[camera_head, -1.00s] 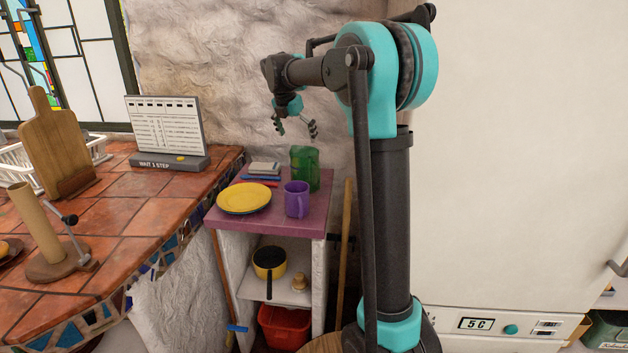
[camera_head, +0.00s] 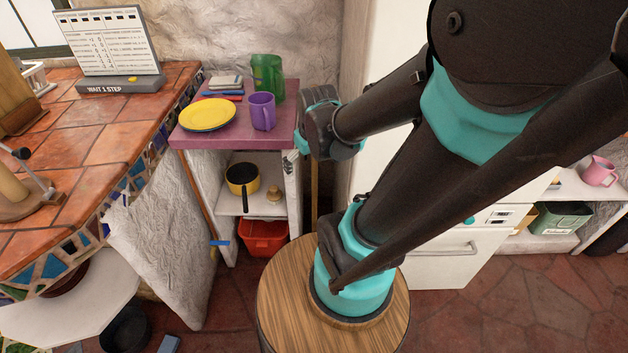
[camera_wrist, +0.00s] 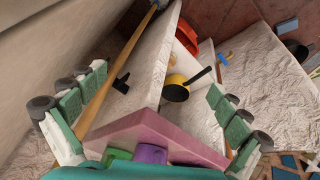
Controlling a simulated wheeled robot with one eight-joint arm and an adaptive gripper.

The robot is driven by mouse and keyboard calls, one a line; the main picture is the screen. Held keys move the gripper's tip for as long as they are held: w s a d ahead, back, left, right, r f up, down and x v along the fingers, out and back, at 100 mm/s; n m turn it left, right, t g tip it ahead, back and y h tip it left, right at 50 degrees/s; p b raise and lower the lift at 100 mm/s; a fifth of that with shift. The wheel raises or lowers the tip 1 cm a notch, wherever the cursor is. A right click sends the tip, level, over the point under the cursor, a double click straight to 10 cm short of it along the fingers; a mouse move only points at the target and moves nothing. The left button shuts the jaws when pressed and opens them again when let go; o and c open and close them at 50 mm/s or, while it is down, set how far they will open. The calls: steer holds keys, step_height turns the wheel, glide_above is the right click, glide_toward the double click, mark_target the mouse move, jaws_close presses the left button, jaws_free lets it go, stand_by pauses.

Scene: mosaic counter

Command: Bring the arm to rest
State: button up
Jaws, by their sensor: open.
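My arm is folded low beside the purple-topped shelf unit (camera_head: 182,141) in the head view. Its wrist end hangs at the right edge of the purple top; the fingers are mostly hidden there. In the wrist view my gripper (camera_wrist: 158,84) is open, with its green-padded fingers spread wide at left and right. Nothing is between the fingers. The purple top (camera_wrist: 150,133) lies close beyond the palm, and I cannot tell whether they touch.
On the purple top stand a yellow plate (camera_head: 208,115), a purple mug (camera_head: 262,112) and a green pitcher (camera_head: 267,72). A yellow pan (camera_head: 241,177) sits on the shelf below, above a red bin (camera_head: 263,238). A tiled counter (camera_head: 120,125) is at left.

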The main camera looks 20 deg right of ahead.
steer(key=s+f+m, duration=0.2)
steer(key=s, duration=0.1)
steer(key=s+f+m, duration=0.1)
steer(key=shift+s, duration=0.35)
stand_by(0.8)
